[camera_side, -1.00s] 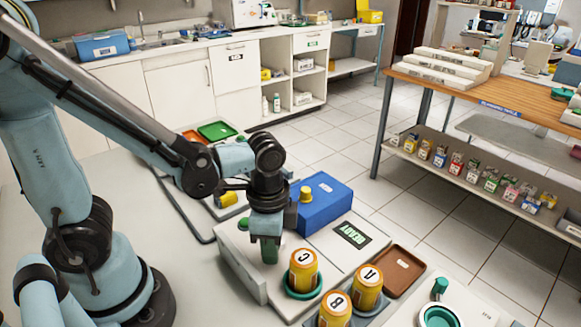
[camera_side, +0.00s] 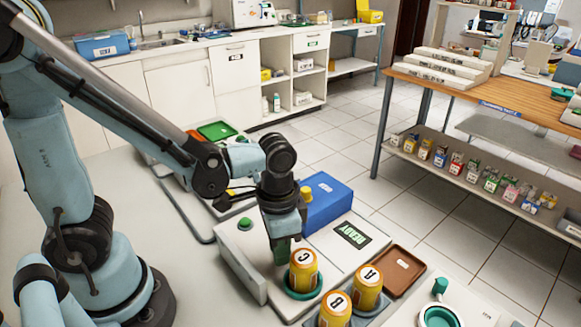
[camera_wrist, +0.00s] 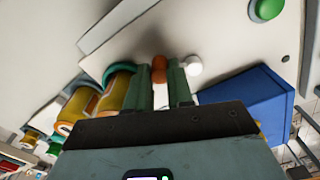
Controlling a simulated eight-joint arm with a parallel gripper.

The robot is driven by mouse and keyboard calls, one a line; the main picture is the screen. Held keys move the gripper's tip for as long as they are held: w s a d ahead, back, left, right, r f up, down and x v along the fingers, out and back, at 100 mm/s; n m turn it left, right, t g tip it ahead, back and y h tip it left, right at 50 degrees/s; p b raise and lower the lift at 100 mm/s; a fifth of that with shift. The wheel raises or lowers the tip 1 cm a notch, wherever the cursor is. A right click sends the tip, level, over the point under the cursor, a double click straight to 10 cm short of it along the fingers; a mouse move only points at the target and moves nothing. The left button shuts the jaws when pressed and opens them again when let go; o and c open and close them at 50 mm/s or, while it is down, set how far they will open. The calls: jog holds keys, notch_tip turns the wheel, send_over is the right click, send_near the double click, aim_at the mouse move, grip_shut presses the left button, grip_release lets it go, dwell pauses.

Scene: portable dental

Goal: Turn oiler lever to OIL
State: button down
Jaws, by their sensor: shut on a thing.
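The oiler is a white box (camera_side: 250,260) with a green button (camera_side: 245,223) and a display (camera_side: 352,235) reading READY. In the wrist view, my gripper (camera_wrist: 162,82) points at its top with two green fingers close together. A small orange-brown part (camera_wrist: 159,66) shows between the fingertips, apparently the lever, and my gripper is shut on it. A white knob (camera_wrist: 193,65) is just right of the fingers there. In the side view my gripper (camera_side: 281,258) hides the lever, and I see no OIL mark. Canister C (camera_side: 303,268) stands in a teal ring close to my fingers.
Canisters A (camera_side: 367,284) and B (camera_side: 335,306) stand in front right. A blue box (camera_side: 325,200) is behind my gripper. A brown tray (camera_side: 398,268) lies to the right. The bench left of the oiler is clear.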

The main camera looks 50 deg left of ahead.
jog(key=c, duration=1.3)
grip_release()
jog(key=shift+r, duration=6.05)
jog(key=a+n+t, duration=0.1)
jog(key=a+t, duration=0.1)
jog(key=w+a+f+n+t, duration=0.1)
jog(key=a+n+t, duration=0.1)
jog(key=a, duration=0.1)
jog(key=w+a+f+n+t, duration=0.1)
jog(key=a+t, duration=0.1)
jog(key=t, duration=0.1)
jog(key=shift+w+a, duration=0.2)
jog(key=shift+a, duration=0.2)
